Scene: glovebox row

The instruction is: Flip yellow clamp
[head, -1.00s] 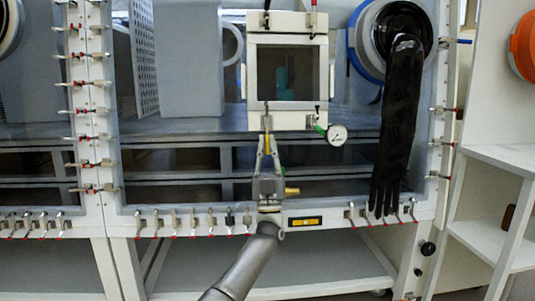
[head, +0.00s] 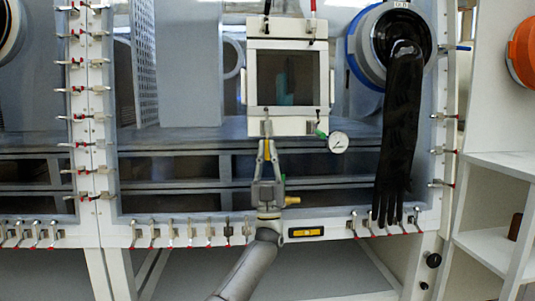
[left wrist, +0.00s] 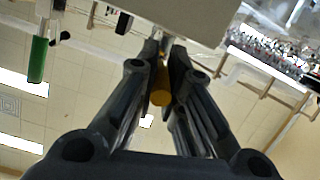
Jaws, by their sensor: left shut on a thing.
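The yellow clamp handle (head: 267,149) is below the lower edge of the small framed door (head: 251,127) on the glovebox front. It hangs down between the fingertips of my left gripper (head: 266,145), which comes up from below and is shut on it. In the left wrist view my left gripper (left wrist: 166,62) has the yellow clamp handle (left wrist: 160,88) between its fingers, with the handle's rounded end toward the camera. The clamp's upper part is hidden by the fingertips and the door edge. My right gripper is out of view.
A pressure gauge (head: 338,142) and a green handle (head: 321,134) are close on the right of the clamp. The green handle also shows in the left wrist view (left wrist: 38,59). A black glove (head: 400,140) hangs further right. Red-tipped clamps line the frame below.

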